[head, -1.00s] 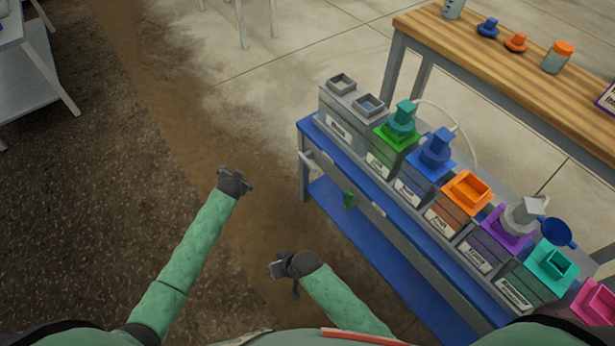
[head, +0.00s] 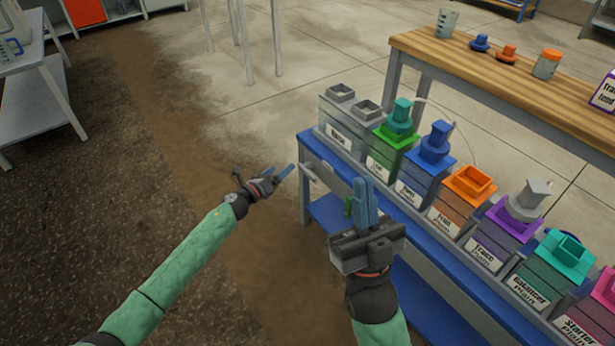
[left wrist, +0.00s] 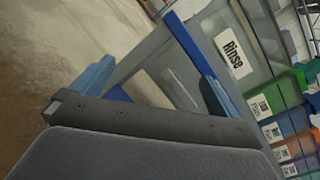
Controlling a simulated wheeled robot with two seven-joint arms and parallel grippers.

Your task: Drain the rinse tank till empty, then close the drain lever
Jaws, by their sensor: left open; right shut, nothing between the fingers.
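The rinse tank (head: 338,135) is the grey, see-through tank at the far-left end of the blue skid, labelled Rinse; the label also shows in the left wrist view (left wrist: 233,54). I cannot tell its liquid level. A small grey lever-like part (head: 308,172) sticks out at the skid's front left corner, below the tank. My left gripper (head: 281,176) is open and empty, just left of that part, apart from it in the head view. My right gripper (head: 365,200) is shut and empty, fingers upward, in front of the skid.
More labelled tanks with coloured tops, such as the orange one (head: 468,185), line the skid to the right. A small green part (head: 348,206) sits under the top. A wooden bench (head: 480,72) stands behind. Brown-stained floor (head: 215,160) is clear to the left.

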